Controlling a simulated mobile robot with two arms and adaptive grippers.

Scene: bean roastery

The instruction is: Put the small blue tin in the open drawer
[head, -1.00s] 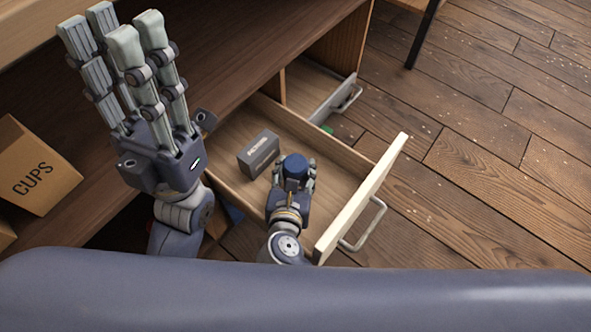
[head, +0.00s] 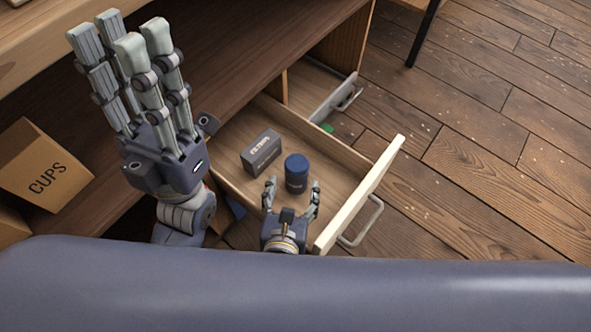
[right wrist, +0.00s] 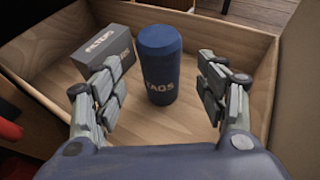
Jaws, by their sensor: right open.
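The small blue tin (head: 297,173) stands upright on the floor of the open drawer (head: 345,158). In the right wrist view the tin (right wrist: 160,65) is marked TAGS. My right gripper (head: 291,189) is open and empty, close in front of the tin. In the right wrist view its fingers (right wrist: 160,88) are spread to either side, apart from the tin. My left gripper (head: 128,35) is raised at the left, its fingers pointing up and seemingly spread, with nothing seen between them.
A dark grey box (head: 261,152) lies in the drawer just left of the tin, and it also shows in the right wrist view (right wrist: 103,54). A cardboard CUPS box (head: 42,170) stands on the shelf at the left. Another drawer (head: 338,97) is partly open behind.

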